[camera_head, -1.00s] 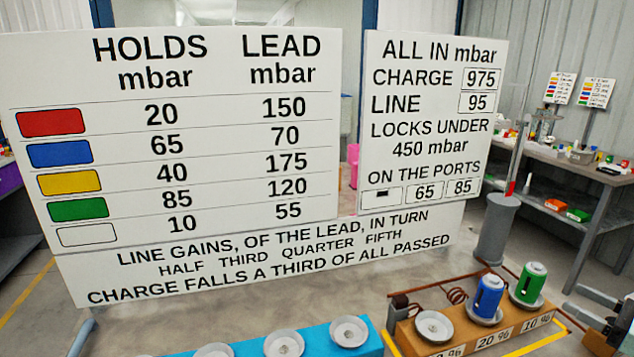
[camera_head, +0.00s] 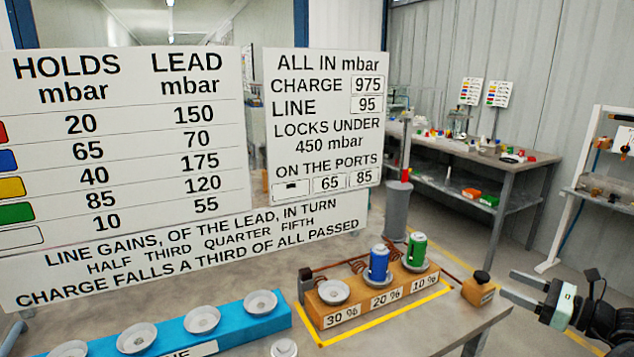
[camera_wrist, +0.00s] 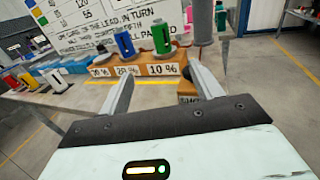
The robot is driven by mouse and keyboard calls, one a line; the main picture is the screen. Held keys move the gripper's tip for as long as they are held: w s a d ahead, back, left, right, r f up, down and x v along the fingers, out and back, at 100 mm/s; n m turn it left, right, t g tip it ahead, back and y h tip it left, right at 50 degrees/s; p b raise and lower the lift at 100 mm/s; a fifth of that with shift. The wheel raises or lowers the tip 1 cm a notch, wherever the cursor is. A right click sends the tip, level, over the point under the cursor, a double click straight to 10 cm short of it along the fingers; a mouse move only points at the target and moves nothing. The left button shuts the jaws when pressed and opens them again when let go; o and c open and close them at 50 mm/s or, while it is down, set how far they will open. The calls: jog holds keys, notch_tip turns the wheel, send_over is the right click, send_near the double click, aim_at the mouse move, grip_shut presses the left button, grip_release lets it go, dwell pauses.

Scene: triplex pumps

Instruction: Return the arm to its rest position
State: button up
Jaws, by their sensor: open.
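My gripper (camera_head: 523,289) is at the right of the head view, beyond the table's right edge. It is open and empty, its two fingers apart. In the wrist view my gripper (camera_wrist: 163,82) points toward the wooden port block, with nothing between its fingers. The wooden block (camera_head: 345,325) bears three ports marked 30 %, 20 % and 10 %. A blue cylinder (camera_head: 379,263) stands on the 20 % port and a green cylinder (camera_head: 416,250) on the 10 % port. The 30 % port's dish (camera_head: 333,291) is empty.
A blue rack (camera_head: 240,324) with several empty dishes lies at the front left. A small wooden block with a black knob (camera_head: 481,283) sits at the table's right corner. Large white boards (camera_head: 110,150) stand behind. Open floor (camera_head: 540,250) lies right of the table.

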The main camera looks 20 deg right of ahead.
jog(key=w+a+r+n+g+y, duration=0.25)
jog(key=a+n+g, duration=0.55)
jog(key=a, duration=0.6)
jog(key=w+a+r+n+g+y, duration=0.25)
jog(key=a+n+g, duration=0.6)
jog(key=a, duration=0.65)
jog(key=s+a+r+n+h, duration=0.3)
jog(key=s+a+n+h, duration=0.2)
jog(key=s+a+n, duration=0.4)
jog(key=s+a+r+n+h, duration=0.3)
jog(key=s+a+n+h, duration=0.3)
jog(key=n, duration=0.8)
jog(key=s+a, duration=0.2)
jog(key=a, duration=0.2)
jog(key=shift+s+a, duration=0.35)
jog(key=shift+r, duration=0.1)
